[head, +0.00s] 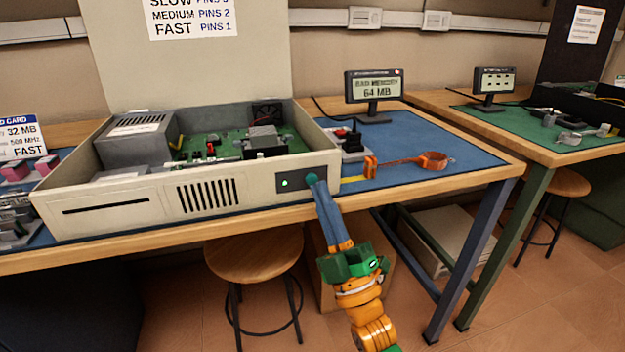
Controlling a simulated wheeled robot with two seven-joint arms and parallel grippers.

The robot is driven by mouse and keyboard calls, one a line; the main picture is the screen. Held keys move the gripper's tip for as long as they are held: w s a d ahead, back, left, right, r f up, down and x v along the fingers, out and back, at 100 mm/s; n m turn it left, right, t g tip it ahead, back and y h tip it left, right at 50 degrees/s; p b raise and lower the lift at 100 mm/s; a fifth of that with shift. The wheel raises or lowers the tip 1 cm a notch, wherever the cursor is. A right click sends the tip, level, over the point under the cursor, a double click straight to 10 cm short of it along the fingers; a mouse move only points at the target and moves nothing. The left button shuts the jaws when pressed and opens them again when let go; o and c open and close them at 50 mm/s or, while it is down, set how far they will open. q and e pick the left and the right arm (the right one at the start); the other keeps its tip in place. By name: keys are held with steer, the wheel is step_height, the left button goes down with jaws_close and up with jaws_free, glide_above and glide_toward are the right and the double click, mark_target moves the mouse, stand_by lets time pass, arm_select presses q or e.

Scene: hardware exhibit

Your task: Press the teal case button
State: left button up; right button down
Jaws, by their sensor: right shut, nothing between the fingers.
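The beige computer case (130,206) stands open on the workbench with its front facing me. Its dark front panel (296,182) holds a small lit green light and, at the right, the round teal case button (311,178). My right gripper (316,187) comes up from below with its blue fingers shut and empty. Its fingertips are at the teal button and cover its lower part. I cannot tell whether they touch it or press it in. My left gripper is not in view.
A small monitor (374,87) reading 64 MB stands behind on the blue mat (440,140). An orange strap-like item (420,161) lies right of the case. A wooden stool (253,257) stands below the bench edge. A second bench with a green mat is at right.

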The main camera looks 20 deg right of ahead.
steer(key=shift+w, duration=0.1)
stand_by(0.3)
steer(key=shift+w, duration=0.35)
steer(key=shift+w, duration=0.4)
stand_by(0.5)
stand_by(0.4)
steer(key=shift+s, duration=0.85)
